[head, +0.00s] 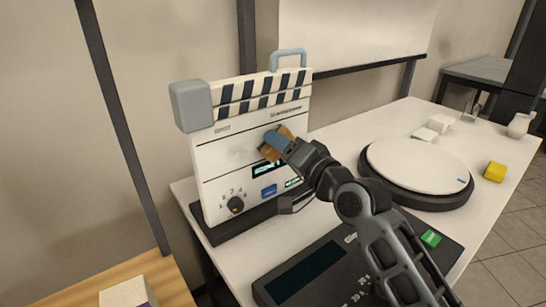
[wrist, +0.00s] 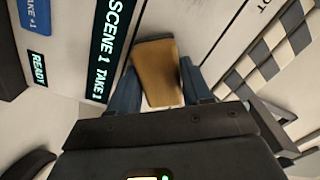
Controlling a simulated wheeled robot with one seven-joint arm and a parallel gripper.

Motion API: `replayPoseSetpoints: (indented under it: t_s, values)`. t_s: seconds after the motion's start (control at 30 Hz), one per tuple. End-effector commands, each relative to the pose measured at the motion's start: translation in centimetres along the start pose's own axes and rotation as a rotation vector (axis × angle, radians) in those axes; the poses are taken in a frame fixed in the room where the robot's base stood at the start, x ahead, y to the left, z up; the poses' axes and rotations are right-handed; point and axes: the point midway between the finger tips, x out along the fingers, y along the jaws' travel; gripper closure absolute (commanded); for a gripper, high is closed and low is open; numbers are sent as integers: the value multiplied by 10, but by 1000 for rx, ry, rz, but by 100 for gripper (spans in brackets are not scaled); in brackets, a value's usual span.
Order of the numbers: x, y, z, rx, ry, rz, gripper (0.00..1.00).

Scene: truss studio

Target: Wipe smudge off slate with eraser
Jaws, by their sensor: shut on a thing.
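The slate (head: 212,163) is a large white clapperboard standing upright on a dark base at the left of the table in the head view. A faint grey smudge (head: 238,152) shows on its face, left of my gripper. My gripper (head: 277,144) is at the slate's face, right of the smudge. It is shut on the tan eraser (wrist: 157,72), between its blue fingers in the wrist view. The eraser's edge shows in the head view (head: 270,154). Whether the eraser touches the slate I cannot tell. My gripper hides part of the slate's right side.
The slate has a knob (head: 235,204), a blue button (head: 269,191) and lit displays. A round turntable (head: 420,165), a yellow block (head: 495,172), white blocks (head: 439,123) and a dark console (head: 310,272) with a green button are on the white table.

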Motion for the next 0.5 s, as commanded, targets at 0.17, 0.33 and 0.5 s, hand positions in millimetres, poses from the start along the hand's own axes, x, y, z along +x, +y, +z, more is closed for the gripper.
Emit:
replayPoseSetpoints:
  t_s: [0.17,0.33,0.5]
  values:
    - [0,5,-6,0,0,-2,76]
    - [3,2,-6,0,0,-2,80]
    - [2,-4,2,1,-2,-2,80]
